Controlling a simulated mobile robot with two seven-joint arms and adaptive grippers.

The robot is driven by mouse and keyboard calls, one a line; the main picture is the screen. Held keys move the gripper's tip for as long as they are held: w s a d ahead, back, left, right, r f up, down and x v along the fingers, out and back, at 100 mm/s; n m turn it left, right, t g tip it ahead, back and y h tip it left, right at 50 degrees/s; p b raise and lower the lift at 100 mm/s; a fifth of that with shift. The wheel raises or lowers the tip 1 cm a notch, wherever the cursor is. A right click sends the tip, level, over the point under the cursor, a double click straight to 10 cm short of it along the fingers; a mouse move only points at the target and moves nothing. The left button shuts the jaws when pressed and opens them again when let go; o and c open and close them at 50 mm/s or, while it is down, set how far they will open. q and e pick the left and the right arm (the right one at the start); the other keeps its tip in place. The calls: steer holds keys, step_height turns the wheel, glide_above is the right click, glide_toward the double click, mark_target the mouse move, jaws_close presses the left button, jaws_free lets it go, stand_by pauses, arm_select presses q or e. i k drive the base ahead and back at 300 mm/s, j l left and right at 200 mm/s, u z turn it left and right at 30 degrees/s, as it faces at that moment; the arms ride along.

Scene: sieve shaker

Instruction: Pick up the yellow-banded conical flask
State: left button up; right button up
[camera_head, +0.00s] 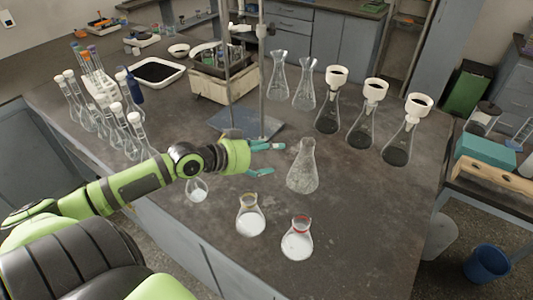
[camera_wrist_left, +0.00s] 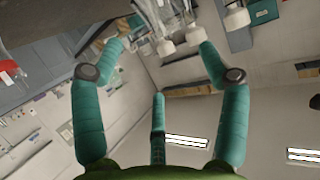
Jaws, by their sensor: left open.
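The yellow-banded conical flask (camera_head: 250,217) stands upright on the dark bench top with white contents, near the front edge in the head view. A red-banded flask (camera_head: 297,241) stands to its right and nearer. My left gripper (camera_head: 268,158) is open and empty, with teal fingers pointing right, beyond the yellow-banded flask and apart from it. In the left wrist view the open fingers (camera_wrist_left: 160,65) have nothing between them close by. A similar flask (camera_head: 197,190) is partly hidden under my left arm. My right gripper is not in view.
A larger empty-looking conical flask (camera_head: 302,168) stands right of the left gripper's fingertips. A metal stand base (camera_head: 240,122) lies behind the gripper. Several flasks with white funnels (camera_head: 365,125) stand at the back right. Volumetric flasks (camera_head: 90,115) crowd the left. The front right bench is clear.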

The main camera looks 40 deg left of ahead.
mark_target(251, 222)
steer(key=k+j+u, duration=0.1)
steer(key=u, duration=0.45)
steer(key=i+l+u, duration=0.1)
steer(key=u, duration=0.65)
